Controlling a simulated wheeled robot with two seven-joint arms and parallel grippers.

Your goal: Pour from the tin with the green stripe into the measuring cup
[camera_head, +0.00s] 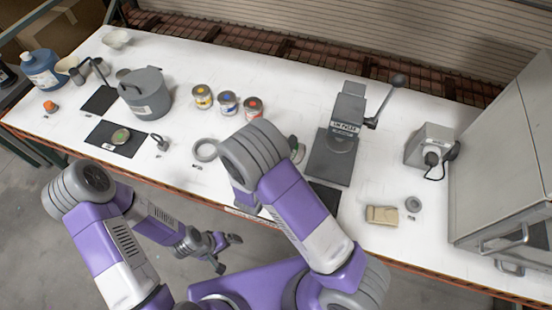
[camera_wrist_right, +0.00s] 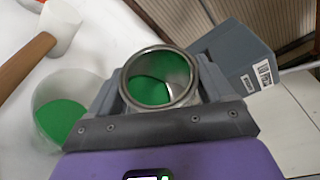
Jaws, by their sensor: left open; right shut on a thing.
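My right gripper (camera_wrist_right: 160,100) is shut on the green-stripe tin (camera_wrist_right: 145,62), seen from above its open mouth. Green colorant shows inside, with bare metal at the right of the inner wall. The stripe does not show in the wrist view. The measuring cup (camera_wrist_right: 80,85), translucent with green liquid in its bottom, stands just left of the tin. In the head view my right arm hides the gripper; only a small greenish-white piece shows beside the arm, and I cannot tell which vessel it is. My left gripper (camera_head: 228,254) is open and empty, low in front of the table edge.
Tins with yellow (camera_head: 202,97), blue (camera_head: 227,103) and red (camera_head: 253,108) marks stand mid-table. A grey pot (camera_head: 145,95) is at left, a dark press (camera_head: 335,150) right of centre. A tan block (camera_head: 382,215) lies near the front edge. A grey cabinet (camera_head: 500,150) bounds the right.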

